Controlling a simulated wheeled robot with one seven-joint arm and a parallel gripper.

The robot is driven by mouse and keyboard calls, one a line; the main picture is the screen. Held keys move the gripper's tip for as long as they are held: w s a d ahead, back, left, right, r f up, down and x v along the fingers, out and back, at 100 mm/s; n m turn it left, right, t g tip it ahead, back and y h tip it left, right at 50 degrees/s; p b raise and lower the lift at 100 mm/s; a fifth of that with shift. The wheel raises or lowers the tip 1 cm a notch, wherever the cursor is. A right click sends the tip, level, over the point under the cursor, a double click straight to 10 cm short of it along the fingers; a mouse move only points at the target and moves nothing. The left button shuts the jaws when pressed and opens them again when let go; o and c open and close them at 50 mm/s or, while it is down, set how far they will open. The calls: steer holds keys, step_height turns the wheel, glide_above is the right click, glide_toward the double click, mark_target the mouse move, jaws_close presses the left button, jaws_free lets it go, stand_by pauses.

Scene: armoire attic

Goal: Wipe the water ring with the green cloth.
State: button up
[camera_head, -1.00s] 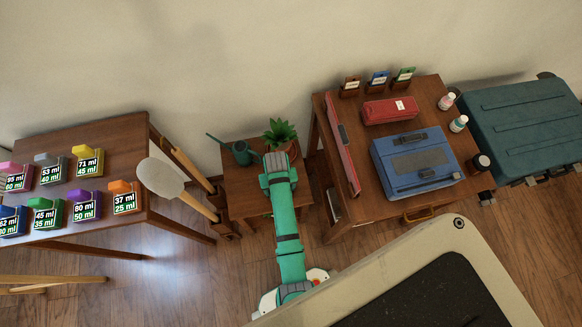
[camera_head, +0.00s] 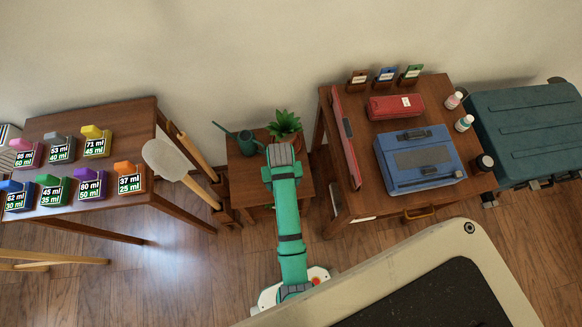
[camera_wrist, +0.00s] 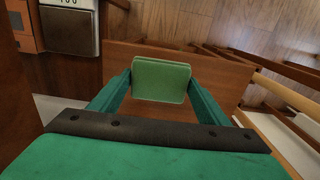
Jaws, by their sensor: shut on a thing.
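The green cloth (camera_wrist: 162,82) shows in the wrist view as a small pale green pad between the two fingers of my gripper (camera_wrist: 159,76). My gripper is shut on it. Behind the cloth is a brown wooden top (camera_wrist: 222,78). I cannot tell whether the cloth touches the wood. In the head view my green arm reaches over the small wooden side table (camera_head: 243,178), and my gripper and the cloth are hidden beneath it. I cannot make out the water ring in either view.
A potted plant (camera_head: 284,124) and a green watering can (camera_head: 243,142) stand at the side table's back. The right table holds a blue case (camera_head: 418,158) and a red case (camera_head: 395,107). The left table bears several coloured, labelled blocks. A pale paddle-shaped object (camera_head: 166,160) stands between.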

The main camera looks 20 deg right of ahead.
steer(key=shift+r, duration=1)
